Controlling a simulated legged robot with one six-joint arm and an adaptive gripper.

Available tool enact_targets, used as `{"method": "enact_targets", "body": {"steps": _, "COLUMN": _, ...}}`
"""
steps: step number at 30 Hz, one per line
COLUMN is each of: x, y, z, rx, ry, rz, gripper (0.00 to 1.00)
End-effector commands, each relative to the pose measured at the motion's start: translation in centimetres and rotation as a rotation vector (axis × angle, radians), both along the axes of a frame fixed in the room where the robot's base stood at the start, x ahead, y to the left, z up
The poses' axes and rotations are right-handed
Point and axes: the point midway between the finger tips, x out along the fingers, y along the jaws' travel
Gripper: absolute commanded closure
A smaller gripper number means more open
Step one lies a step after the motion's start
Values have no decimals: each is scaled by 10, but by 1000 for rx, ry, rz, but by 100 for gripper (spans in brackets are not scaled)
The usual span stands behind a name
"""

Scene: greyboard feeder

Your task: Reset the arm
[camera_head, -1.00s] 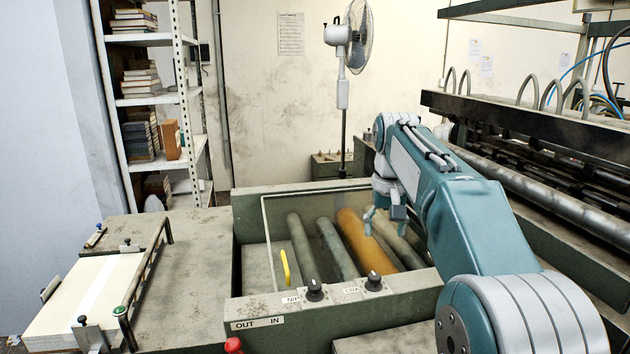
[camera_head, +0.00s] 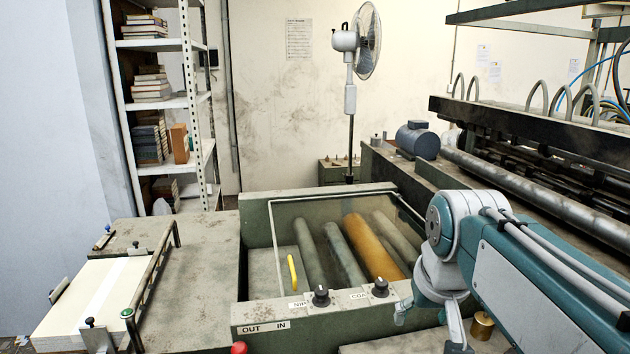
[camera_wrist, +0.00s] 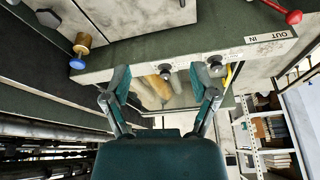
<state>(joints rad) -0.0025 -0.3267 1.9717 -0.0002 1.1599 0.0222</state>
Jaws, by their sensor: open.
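My gripper shows in the wrist view (camera_wrist: 162,80), its two fingers spread apart with nothing between them. In the head view my arm (camera_head: 530,270) is folded at the lower right, and the gripper hangs down near the bottom edge, partly cut off. It is in front of and to the right of the feeder's roller box (camera_head: 300,325). In the wrist view the box's knobs and rollers lie beyond the fingers.
The feeder table (camera_head: 190,280) with a stack of pale board (camera_head: 85,300) is at the left. A machine with a long roller (camera_head: 540,200) stands at the right. A fan (camera_head: 365,45) and book shelves (camera_head: 165,100) stand behind. A brass knob (camera_head: 482,325) is near my gripper.

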Motion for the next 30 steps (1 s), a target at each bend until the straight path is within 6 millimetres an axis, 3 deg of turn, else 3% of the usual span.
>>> {"method": "enact_targets", "body": {"steps": 3, "x": -26, "y": 0, "z": -13, "rx": -2, "ry": -32, "rz": 3, "gripper": 24}}
{"method": "enact_targets", "body": {"steps": 15, "x": -97, "y": -1, "z": -72, "rx": -7, "ry": -130, "rz": 15, "gripper": 24}}
{"method": "enact_targets", "body": {"steps": 21, "x": -112, "y": -1, "z": -89, "rx": -8, "ry": -155, "rz": 17, "gripper": 24}}
{"method": "enact_targets", "body": {"steps": 30, "x": -113, "y": -1, "z": -90, "rx": -9, "ry": -155, "rz": 18, "gripper": 24}}
